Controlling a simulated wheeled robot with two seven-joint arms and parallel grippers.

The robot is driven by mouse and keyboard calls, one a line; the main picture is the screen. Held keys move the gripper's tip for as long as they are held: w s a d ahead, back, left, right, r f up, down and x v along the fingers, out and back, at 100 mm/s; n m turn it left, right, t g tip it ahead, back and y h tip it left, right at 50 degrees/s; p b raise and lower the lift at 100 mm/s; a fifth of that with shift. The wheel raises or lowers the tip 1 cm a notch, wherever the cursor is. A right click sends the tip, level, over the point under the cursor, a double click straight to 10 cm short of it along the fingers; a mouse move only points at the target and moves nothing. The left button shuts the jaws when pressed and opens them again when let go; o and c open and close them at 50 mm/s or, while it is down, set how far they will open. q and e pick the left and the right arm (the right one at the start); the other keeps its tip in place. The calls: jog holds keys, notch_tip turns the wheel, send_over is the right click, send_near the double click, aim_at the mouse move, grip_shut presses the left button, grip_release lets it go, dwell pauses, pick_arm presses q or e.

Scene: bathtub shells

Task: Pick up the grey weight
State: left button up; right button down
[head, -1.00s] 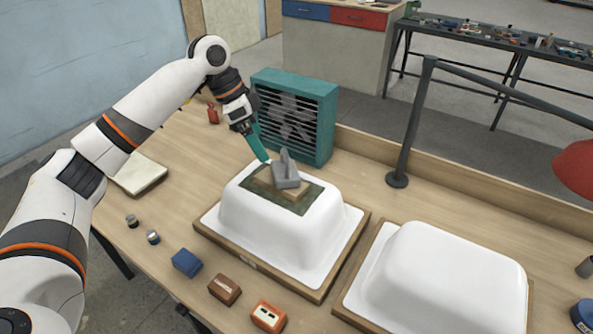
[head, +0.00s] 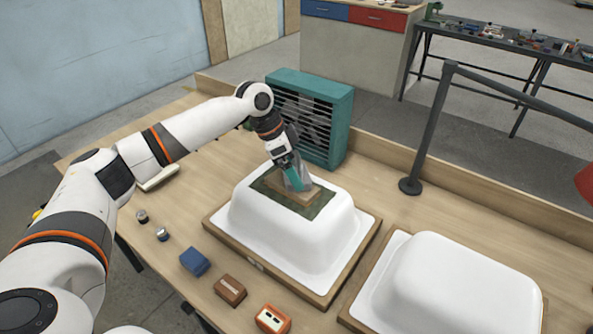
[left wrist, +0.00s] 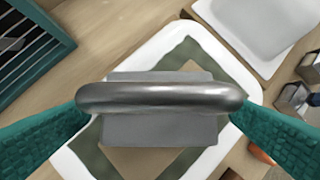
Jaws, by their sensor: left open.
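The grey weight (head: 305,184) has a flat block base and a thick bar handle. It rests on a wooden piece on the dark green patch (head: 272,183) on top of the left white tub shell (head: 290,235). My left gripper (head: 294,178) is down at the weight and partly hides it. In the left wrist view the weight's handle (left wrist: 160,97) spans the gap between the open teal fingers of my left gripper (left wrist: 160,112), one finger at each end. Whether the fingers touch the handle I cannot tell. My right gripper is out of view.
A teal fan (head: 318,110) stands close behind the left shell. A second white shell (head: 460,275) is at right. A dark post (head: 425,130) rises behind it. Small blue (head: 195,261), brown (head: 230,290) and orange (head: 273,319) blocks lie along the front.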

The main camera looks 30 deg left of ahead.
pick_arm(q)
jog(key=shift+x, duration=0.85)
jog(key=shift+a, duration=0.1)
jog(key=c, duration=1.6)
jog(key=shift+w+r, duration=0.1)
jog(key=shift+r, duration=0.1)
jog(key=shift+c, duration=1.4)
